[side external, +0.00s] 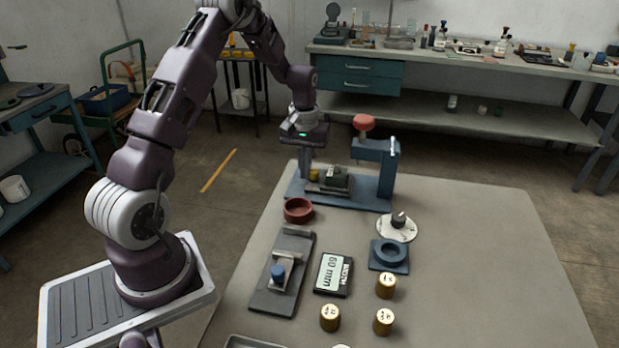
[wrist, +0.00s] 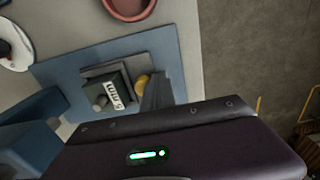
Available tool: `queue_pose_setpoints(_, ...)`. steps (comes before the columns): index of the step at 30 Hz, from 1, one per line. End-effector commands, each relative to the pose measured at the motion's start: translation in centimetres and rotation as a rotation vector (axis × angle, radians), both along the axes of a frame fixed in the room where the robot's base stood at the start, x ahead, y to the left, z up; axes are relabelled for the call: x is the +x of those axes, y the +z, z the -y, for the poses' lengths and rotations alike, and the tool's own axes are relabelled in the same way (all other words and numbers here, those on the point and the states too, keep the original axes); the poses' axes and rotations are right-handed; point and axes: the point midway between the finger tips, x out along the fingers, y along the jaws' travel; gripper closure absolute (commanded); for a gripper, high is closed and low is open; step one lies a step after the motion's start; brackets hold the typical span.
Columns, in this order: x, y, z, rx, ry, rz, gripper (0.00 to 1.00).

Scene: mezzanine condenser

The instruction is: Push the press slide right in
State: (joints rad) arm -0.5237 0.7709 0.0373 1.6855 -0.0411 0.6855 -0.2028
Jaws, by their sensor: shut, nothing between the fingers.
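The blue press (side external: 375,180) stands at the far end of the table, with a red round knob (side external: 363,123) on top. Its grey slide (side external: 325,188) lies on the press's blue base plate and carries a dark green block (side external: 338,178) with a white label. A brass knob (side external: 314,175) is at the slide's left end; it also shows in the wrist view (wrist: 142,82). My gripper (side external: 305,174) is shut and empty, pointing down just left of the brass knob. In the wrist view its fingers (wrist: 156,88) are right beside the knob; I cannot tell whether they touch.
A red-brown bowl (side external: 298,210) stands in front of the press. A dial (side external: 397,227), a blue ring fixture (side external: 388,256), a "60 mm" display (side external: 333,274), a dark rail fixture (side external: 283,273) and brass weights (side external: 386,286) lie nearer. The table's right side is clear.

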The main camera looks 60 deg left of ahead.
Motion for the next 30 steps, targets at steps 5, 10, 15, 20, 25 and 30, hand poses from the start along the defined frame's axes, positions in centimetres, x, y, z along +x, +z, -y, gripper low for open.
queue_pose_setpoints(5, 0.5, 0.0, 0.5, 0.000, -0.001, 0.000, 1.00)
queue_pose_setpoints(10, 1.0, 0.0, 1.0, -0.001, 0.000, -0.001, 1.00)
queue_pose_setpoints(15, 1.5, 0.0, 1.5, -0.001, -0.001, -0.001, 1.00)
queue_pose_setpoints(20, 2.0, 0.0, 1.9, 0.000, 0.000, 0.000, 1.00)
queue_pose_setpoints(25, 2.4, 0.0, 2.4, 0.000, 0.000, 0.000, 1.00)
queue_pose_setpoints(30, 2.9, 0.0, 2.9, 0.000, 0.000, 0.000, 1.00)
